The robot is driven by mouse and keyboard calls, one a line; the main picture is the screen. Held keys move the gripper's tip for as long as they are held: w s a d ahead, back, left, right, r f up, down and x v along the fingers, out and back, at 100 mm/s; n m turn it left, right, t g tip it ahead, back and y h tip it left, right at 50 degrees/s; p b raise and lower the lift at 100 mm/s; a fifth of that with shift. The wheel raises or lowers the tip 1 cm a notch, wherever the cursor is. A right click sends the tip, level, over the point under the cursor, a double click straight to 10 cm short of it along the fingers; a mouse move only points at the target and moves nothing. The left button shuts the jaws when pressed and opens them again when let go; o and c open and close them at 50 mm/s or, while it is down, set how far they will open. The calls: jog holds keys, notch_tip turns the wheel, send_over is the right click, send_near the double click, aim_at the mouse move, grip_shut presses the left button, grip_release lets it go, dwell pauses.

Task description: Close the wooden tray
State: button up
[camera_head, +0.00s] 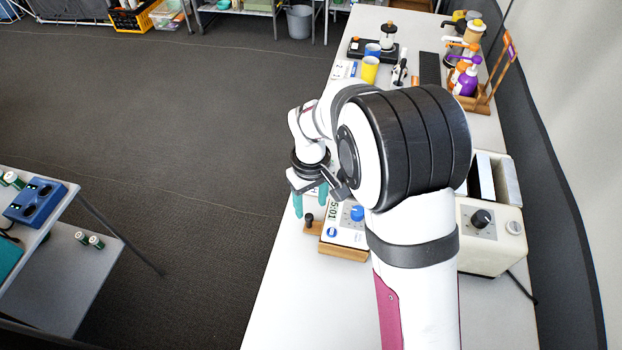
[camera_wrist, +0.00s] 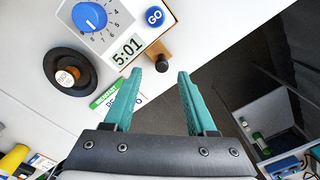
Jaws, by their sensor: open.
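The wooden tray (camera_head: 313,229) shows as a short brown piece with a black knob (camera_head: 308,218) at the left side of a white panel (camera_head: 345,237) with a blue dial and a 5:01 display. In the wrist view the tray (camera_wrist: 155,49) sticks out beside the panel, and its dark knob (camera_wrist: 162,63) faces my gripper. My gripper (camera_head: 310,203) has teal fingers and is open and empty. In the wrist view the knob appears between the fingertips (camera_wrist: 160,76); I cannot tell whether they touch it. My arm hides part of the panel and the tray's surroundings.
A cream appliance (camera_head: 490,235) with a black knob stands right of my arm. Cups, including a yellow one (camera_head: 369,70), and bottles stand farther back. A round black object (camera_wrist: 68,73) lies near the panel. The left bench edge borders open floor (camera_head: 180,130).

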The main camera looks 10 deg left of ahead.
notch_tip(320, 180, up, 12)
jog(key=shift+f, duration=0.2)
jog(key=s+d+r+m, duration=0.4)
jog(key=s+d+m, duration=0.2)
jog(key=s+d, duration=0.3)
jog(key=s+d+f+m+y, duration=0.1)
jog(key=s+d+m, duration=0.2)
jog(key=s, duration=0.4)
jog(key=s+d+f+m, duration=0.1)
jog(key=s+d+m, duration=0.3)
jog(key=s, duration=0.3)
jog(key=shift+s+f+m+y, duration=0.2)
jog(key=shift+m+y, duration=0.2)
jog(key=shift+m, duration=0.4)
